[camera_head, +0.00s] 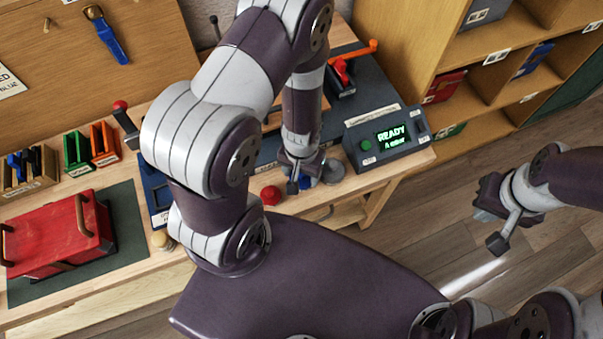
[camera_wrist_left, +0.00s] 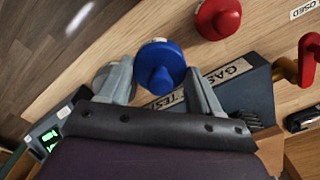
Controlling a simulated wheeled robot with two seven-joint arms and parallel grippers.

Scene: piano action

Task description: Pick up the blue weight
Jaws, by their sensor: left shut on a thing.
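The blue weight (camera_wrist_left: 158,58) is between the two fingers of my left gripper (camera_wrist_left: 163,88) in the left wrist view. My left gripper is shut on it, and the weight's knob points toward the palm. In the head view my left gripper (camera_head: 300,182) is over the front edge of the workbench, and only a bit of the blue weight (camera_head: 306,183) shows beside it. Whether the weight is lifted off the wood is hard to tell. My right gripper (camera_head: 492,212) is over the floor at the right, away from the bench; its finger opening is not clear.
A red weight (camera_head: 271,195) and a grey weight (camera_head: 332,169) stand close on either side. A console (camera_head: 388,133) reading READY is behind right. A red box (camera_head: 55,235) lies on a dark mat at the left. Shelves (camera_head: 480,75) stand at the back right.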

